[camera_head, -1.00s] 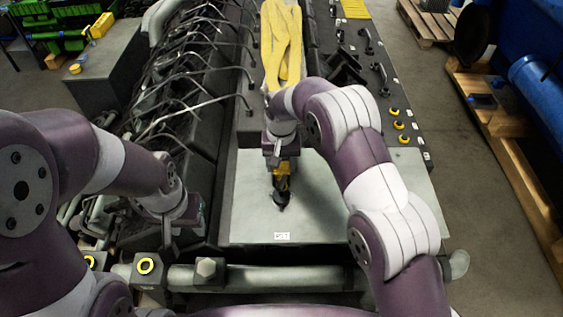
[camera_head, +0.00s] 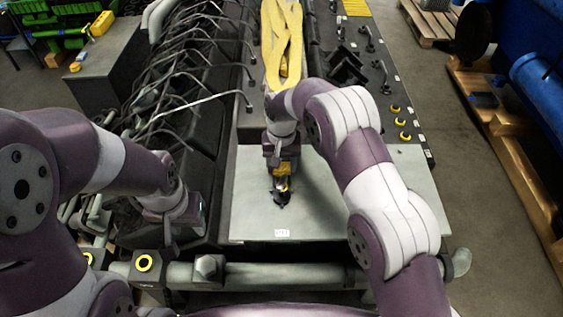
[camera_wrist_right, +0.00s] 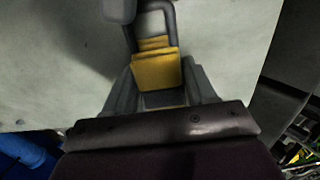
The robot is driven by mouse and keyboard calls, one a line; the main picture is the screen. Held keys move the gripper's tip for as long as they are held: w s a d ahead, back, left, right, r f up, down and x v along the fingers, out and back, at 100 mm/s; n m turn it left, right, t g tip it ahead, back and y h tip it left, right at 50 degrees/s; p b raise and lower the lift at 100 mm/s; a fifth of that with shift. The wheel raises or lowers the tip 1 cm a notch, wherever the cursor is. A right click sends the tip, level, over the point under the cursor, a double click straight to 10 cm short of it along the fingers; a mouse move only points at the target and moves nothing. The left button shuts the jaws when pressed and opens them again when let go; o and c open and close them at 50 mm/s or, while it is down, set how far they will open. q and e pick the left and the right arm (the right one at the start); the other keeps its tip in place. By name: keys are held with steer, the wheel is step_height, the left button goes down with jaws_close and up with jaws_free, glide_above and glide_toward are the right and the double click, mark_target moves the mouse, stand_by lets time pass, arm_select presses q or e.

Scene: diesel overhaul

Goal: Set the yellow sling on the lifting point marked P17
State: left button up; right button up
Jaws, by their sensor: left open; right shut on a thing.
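The yellow sling (camera_head: 283,48) lies as long loops along the top of the engine; my right arm hides its near end. My right gripper (camera_head: 281,172) is over the pale flat cover (camera_head: 330,200), shut on a yellow piece. In the right wrist view this yellow piece (camera_wrist_right: 157,70) sits between the fingers with a grey metal loop (camera_wrist_right: 152,18) beyond it. I cannot tell whether it joins the sling. A small dark fitting shows just below the gripper in the head view. A white label (camera_head: 282,233) on the cover is too small to read. My left gripper (camera_head: 170,238) is open and empty at the left.
Yellow-ringed points stand at the front left (camera_head: 144,263) and along the right side (camera_head: 401,122). Thin bent pipes (camera_head: 190,105) crowd the left side. A thick pipe (camera_head: 280,275) crosses the front. The cover's right part is clear.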

stand_by(0.4)
steer(key=o, duration=1.4)
steer(key=shift+c, duration=0.2)
steer(key=shift+s, duration=0.1)
steer(key=shift+r+b, duration=0.1)
steer(key=shift+b, duration=0.2)
steer(key=shift+r+b, duration=0.6)
steer(key=shift+r, duration=0.05)
step_height(320, 180, up, 6)
steer(key=p, duration=0.3)
steer(key=shift+r, duration=0.1)
